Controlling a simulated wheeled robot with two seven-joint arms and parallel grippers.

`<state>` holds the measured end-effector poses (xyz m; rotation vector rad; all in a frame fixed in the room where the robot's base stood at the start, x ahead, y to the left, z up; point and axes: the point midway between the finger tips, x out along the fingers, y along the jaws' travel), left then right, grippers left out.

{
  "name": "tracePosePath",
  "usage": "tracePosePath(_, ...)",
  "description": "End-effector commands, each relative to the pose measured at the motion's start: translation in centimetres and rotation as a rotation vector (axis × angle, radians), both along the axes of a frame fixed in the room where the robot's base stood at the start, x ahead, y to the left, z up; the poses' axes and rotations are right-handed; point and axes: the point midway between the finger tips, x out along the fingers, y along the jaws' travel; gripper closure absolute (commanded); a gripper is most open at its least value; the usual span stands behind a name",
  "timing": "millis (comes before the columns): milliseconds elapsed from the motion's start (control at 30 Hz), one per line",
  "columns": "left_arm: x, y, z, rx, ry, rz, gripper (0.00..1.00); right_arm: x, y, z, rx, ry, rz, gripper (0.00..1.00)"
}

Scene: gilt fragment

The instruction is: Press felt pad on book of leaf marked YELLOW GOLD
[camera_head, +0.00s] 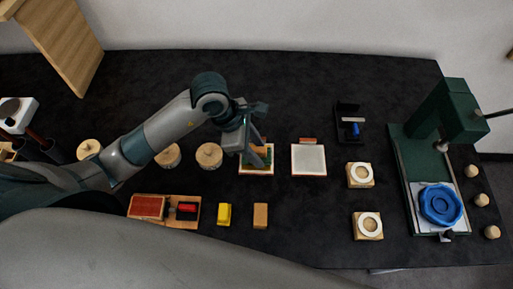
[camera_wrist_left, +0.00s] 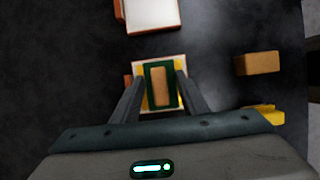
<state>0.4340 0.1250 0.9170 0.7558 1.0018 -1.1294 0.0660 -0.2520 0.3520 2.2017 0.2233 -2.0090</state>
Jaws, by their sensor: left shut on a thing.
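My left gripper (camera_head: 256,151) reaches down over a small book of leaf (camera_head: 256,173) near the table's middle. It is shut on the felt pad (camera_wrist_left: 160,88), a tan block with a dark green base, which shows between the fingers in the left wrist view. The book (camera_wrist_left: 147,67) shows there as a pale border with yellow around the pad. The pad is over the book; I cannot tell whether it touches. No label can be read. A second book (camera_head: 308,160), with a whitish face, lies to the right. My right gripper is not in view.
A yellow block (camera_head: 224,215) and a tan block (camera_head: 261,216) lie in front. A wooden tray (camera_head: 137,209) holds red items. Two white rings on wooden blocks (camera_head: 360,175) stand to the right. A green press (camera_head: 413,181) with a blue dish (camera_head: 441,204) stands at far right.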

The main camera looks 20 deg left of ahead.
Motion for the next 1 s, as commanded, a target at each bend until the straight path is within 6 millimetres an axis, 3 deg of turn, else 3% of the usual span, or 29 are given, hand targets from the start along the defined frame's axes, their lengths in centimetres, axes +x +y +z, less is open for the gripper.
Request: tracePosePath(1000,-0.02,0.0,-0.61,0.001,0.001,0.0,0.78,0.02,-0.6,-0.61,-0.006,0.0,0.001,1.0)
